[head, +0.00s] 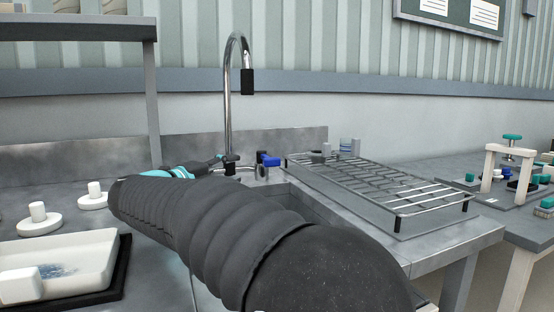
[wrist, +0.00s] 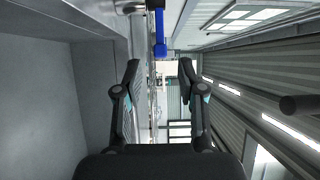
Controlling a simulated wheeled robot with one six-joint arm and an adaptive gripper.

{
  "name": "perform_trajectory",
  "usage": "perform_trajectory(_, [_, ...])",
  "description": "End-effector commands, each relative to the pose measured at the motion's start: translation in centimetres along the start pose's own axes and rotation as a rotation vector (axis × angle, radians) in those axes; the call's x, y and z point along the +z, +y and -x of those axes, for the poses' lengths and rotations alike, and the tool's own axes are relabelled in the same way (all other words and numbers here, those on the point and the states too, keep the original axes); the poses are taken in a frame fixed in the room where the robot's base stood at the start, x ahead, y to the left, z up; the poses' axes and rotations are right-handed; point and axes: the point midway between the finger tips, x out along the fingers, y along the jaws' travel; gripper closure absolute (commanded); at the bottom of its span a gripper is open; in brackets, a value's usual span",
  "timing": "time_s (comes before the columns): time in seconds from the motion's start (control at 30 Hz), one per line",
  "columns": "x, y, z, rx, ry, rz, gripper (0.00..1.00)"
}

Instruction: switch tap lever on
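The tap (head: 229,110) is a tall chrome gooseneck with a black spout end, standing behind the sink. Its blue lever (head: 269,160) sits low, just right of the tap's base. In the wrist view the blue lever (wrist: 160,35) shows at the top, in line with the gap between my fingers and apparently beyond the tips. My gripper (wrist: 159,70) is open and empty, with its two black fingers spread. In the head view my gripper (head: 222,163) is left of the lever, close to the tap base, and partly hidden by my arm.
A wire drying rack (head: 385,185) stands right of the sink (head: 298,205), which my arm partly covers. A white tray (head: 75,262) and two white knobbed discs (head: 40,222) lie at left. A shelf post (head: 152,105) rises behind. A bench with small fixtures (head: 505,175) is far right.

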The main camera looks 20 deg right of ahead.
Motion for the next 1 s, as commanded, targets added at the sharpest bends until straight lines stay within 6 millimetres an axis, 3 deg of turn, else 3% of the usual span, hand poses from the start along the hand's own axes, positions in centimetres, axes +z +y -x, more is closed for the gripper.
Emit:
perform_trajectory(0.17, [-0.1,0.0,-2.1,0.003,0.006,0.001,0.60])
perform_trajectory(0.7, [-0.2,0.0,-11.6,0.002,0.004,0.000,0.60])
perform_trajectory(1.0, [-0.1,0.1,-13.6,0.002,0.001,0.000,0.60])
